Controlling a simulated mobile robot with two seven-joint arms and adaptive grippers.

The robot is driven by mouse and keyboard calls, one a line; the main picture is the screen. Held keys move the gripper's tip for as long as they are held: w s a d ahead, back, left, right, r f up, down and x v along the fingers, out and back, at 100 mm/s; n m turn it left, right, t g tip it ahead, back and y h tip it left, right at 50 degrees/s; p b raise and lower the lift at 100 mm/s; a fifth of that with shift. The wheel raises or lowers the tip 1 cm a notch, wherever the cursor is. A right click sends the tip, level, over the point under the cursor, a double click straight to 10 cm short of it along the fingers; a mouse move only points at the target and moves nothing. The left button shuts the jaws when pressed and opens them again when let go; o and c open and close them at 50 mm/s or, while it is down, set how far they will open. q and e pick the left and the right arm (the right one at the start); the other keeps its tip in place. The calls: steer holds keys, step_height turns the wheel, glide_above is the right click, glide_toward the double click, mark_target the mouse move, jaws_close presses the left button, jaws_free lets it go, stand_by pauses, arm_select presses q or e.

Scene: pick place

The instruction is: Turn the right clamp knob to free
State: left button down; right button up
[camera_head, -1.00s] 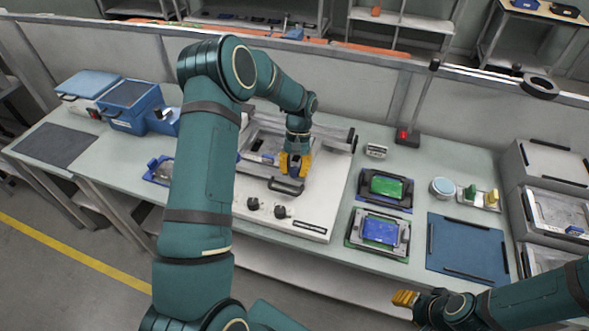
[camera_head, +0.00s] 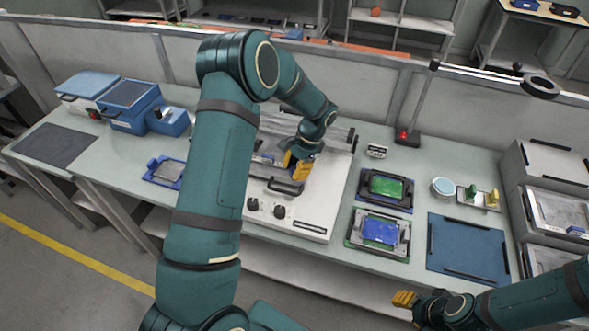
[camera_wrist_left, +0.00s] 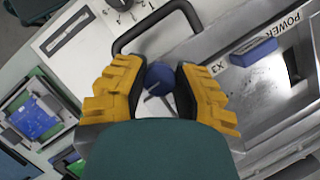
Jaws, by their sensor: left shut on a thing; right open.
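My left gripper (camera_head: 299,166) is low over the right side of the white station (camera_head: 312,205), just behind its black front handle (camera_head: 286,187). In the left wrist view, its yellow fingers (camera_wrist_left: 160,90) are on both sides of a round blue clamp knob (camera_wrist_left: 160,76) with a light mark line, and are shut on it. The fingers and palm hide part of the knob. In the head view the knob is hidden by the gripper. My right gripper (camera_head: 404,299) is open and empty in front of the table's front edge.
Two black dials (camera_head: 265,207) sit on the station's front panel. A blue block (camera_wrist_left: 253,52) lies inside the metal frame. Trays with a green board (camera_head: 387,187) and a blue board (camera_head: 380,231) stand right of the station. A blue mat (camera_head: 467,248) is clear.

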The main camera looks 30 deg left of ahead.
arm_select(q)
steer(key=shift+s+f+m, duration=0.1)
steer(key=shift+m, duration=0.3)
steer(key=c, duration=0.7)
jaws_free()
steer(key=v, duration=1.2)
steer(key=shift+d, duration=0.2)
